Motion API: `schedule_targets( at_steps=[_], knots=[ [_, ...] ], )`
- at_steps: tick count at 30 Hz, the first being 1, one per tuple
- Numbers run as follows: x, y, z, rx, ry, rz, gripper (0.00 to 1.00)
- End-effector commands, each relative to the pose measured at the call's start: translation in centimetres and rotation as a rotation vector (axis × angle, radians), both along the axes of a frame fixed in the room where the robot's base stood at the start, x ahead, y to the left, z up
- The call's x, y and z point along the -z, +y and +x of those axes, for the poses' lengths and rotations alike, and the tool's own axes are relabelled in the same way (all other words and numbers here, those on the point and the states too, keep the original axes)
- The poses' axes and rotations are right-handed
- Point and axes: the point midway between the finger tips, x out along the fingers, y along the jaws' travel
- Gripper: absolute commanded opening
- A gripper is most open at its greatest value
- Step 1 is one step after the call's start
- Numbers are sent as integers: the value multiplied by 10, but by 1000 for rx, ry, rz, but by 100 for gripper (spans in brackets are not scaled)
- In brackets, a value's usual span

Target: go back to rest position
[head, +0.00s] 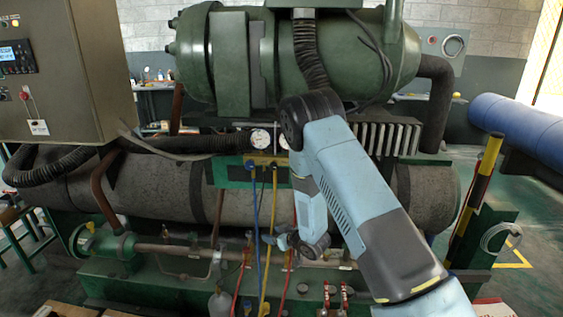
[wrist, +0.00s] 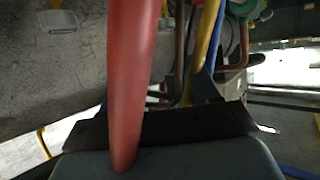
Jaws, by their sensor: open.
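My gripper (head: 270,240) is in the head view, at the end of my blue-grey arm, low in front of the green machine and close to the hanging hoses. It points left, is open, and I see nothing held in it. In the wrist view a red hose (wrist: 132,75) runs top to bottom very close to the camera, in front of the dark gripper parts at the bottom. I cannot tell whether it touches them. A yellow hose (wrist: 202,40) and a blue hose (wrist: 214,55) show behind it.
The manifold gauges (head: 261,138) sit on the machine, with a blue hose (head: 257,205), a yellow hose (head: 272,225) and red hoses hanging below. A control cabinet (head: 65,70) stands left. A yellow-black post (head: 482,185) and blue pipe (head: 515,122) are right. Red-handled valves (head: 344,292) stand below.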

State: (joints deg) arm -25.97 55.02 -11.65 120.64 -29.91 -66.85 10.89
Motion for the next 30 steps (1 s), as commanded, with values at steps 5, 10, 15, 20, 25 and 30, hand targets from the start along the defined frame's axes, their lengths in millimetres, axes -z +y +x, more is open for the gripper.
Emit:
schedule_targets(
  at_steps=[5,10,15,20,25,30],
  knots=[
    [-51,-21,18,81,-2,-46,61],
    [-101,-48,28,168,15,-95,61],
    [-150,-76,29,250,38,-138,61],
    [-192,-103,23,325,68,-170,61],
    [-232,-129,10,392,102,-196,61],
    [-267,-154,-9,453,139,-216,61]
  ],
)
